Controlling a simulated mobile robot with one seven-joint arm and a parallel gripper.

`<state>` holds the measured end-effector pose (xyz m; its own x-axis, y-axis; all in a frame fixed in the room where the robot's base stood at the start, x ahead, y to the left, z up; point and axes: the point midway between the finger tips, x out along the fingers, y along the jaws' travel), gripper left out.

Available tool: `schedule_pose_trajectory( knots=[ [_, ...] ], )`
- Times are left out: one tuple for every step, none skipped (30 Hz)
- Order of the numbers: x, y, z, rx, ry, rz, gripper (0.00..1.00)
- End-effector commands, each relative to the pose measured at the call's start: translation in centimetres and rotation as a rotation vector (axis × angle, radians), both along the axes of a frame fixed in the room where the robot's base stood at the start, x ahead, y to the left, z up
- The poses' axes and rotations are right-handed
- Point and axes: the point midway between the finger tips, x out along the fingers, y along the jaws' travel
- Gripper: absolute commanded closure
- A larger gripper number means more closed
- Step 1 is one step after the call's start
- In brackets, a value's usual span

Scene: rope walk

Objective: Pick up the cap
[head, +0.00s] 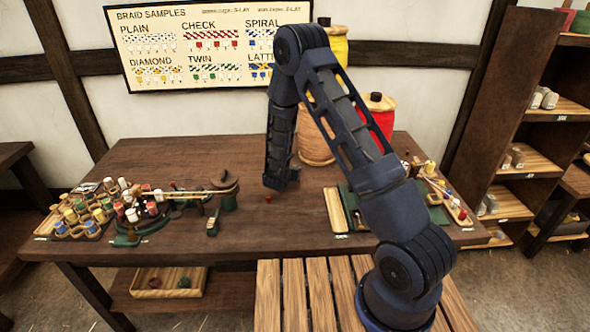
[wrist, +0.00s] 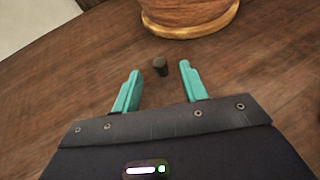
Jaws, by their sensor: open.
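A small dark brown cylinder (wrist: 160,66), which looks like the cap, stands on the wooden table in the wrist view. My gripper (wrist: 158,69) is open, with its two teal fingers apart. The cylinder shows between the fingertips, and neither finger visibly touches it. In the head view my arm reaches down to the middle of the table, and its end (head: 281,184) is low over the wood. I cannot make out the fingers or the dark cylinder there.
A large cord spool (head: 314,142) on a round wooden base (wrist: 190,29) stands just beyond the cylinder. A small red piece (head: 268,198) lies nearer the front. Bobbin trays (head: 80,229) fill the left; a green mat (head: 352,210) lies right. Bare wood surrounds the gripper.

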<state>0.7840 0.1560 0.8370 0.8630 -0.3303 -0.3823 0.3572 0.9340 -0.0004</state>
Motion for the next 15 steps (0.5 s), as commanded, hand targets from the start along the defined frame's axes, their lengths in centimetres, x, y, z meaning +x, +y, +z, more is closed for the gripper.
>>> schedule_pose_trajectory(
  knots=[
    [0.7, -0.4, -0.2, 0.000, -0.001, -0.002, 0.57],
    [1.1, -0.5, -0.4, 0.001, 0.000, -0.001, 0.57],
    [1.5, -0.7, -0.6, 0.000, 0.001, -0.001, 0.57],
    [1.8, -0.8, -0.8, 0.000, 0.001, -0.001, 0.57],
    [2.1, -0.9, -0.9, 0.000, 0.001, -0.001, 0.57],
    [2.4, -1.0, -1.0, 0.001, 0.001, -0.001, 0.57],
    [2.6, -1.0, -1.0, 0.001, 0.000, 0.000, 0.57],
    [2.7, -1.0, -1.1, 0.001, 0.000, 0.000, 0.57],
    [2.7, -1.0, -1.1, 0.001, 0.000, 0.001, 0.57],
    [2.7, -1.0, -1.1, 0.000, 0.000, 0.001, 0.57],
    [2.7, -1.0, -1.1, 0.000, 0.000, 0.001, 0.57],
    [2.7, -1.0, -1.1, 0.000, 0.000, 0.001, 0.57],
    [2.7, -1.0, -1.1, 0.000, 0.000, 0.001, 0.57],
    [2.7, -1.0, -1.1, 0.000, 0.000, 0.001, 0.59],
    [2.7, -1.0, -1.1, 0.000, 0.000, 0.001, 0.67]
  ],
)
